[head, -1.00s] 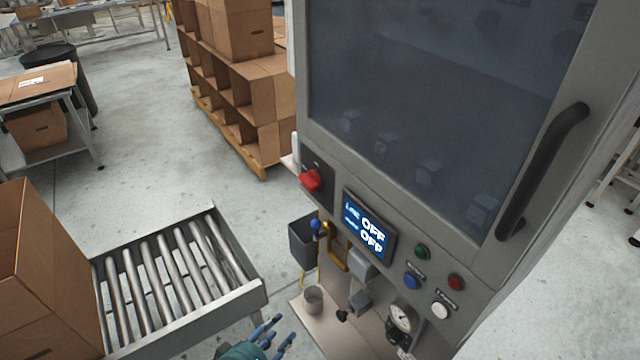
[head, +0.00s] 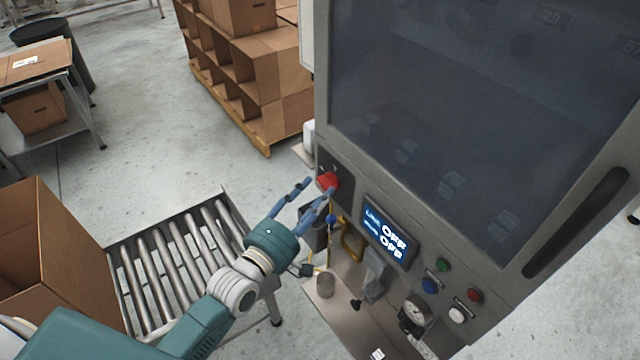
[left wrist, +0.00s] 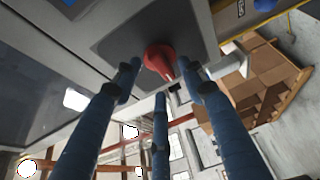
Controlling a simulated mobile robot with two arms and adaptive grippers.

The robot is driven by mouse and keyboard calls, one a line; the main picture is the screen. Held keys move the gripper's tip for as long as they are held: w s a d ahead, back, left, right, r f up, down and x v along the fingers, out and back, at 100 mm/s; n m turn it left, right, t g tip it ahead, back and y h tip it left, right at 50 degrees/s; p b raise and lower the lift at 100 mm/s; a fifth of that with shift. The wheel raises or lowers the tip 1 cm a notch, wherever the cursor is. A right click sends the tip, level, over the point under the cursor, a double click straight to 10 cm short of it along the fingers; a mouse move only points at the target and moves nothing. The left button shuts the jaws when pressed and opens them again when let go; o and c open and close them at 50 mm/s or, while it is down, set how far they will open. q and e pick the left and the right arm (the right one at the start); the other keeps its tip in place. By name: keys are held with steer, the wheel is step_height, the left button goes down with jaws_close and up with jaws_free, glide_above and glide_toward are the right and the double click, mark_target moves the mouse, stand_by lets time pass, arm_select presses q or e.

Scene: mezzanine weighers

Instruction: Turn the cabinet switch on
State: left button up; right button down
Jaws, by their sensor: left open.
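The grey cabinet (head: 440,262) stands at the right in the head view. Its red rotary switch (head: 327,181) sits on a dark plate at the left end of the panel. The screen (head: 385,232) beside it reads OFF on two lines. My left gripper (head: 318,190) is open, its blue fingers reaching up to the switch. In the left wrist view the red switch (left wrist: 159,60) lies just beyond the spread fingertips, between them. I cannot tell whether a finger touches it. My right gripper is not in view.
Green, blue, red and white buttons (head: 457,315) and a gauge (head: 416,312) are on the panel. A roller conveyor (head: 170,262) with an open carton (head: 85,240) lies at left. Boxes on a pallet (head: 265,140) stand behind. Floor between them is clear.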

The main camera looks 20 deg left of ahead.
mark_target(328, 184)
arm_select(q)
steer(key=shift+x, duration=1.15)
jaws_close()
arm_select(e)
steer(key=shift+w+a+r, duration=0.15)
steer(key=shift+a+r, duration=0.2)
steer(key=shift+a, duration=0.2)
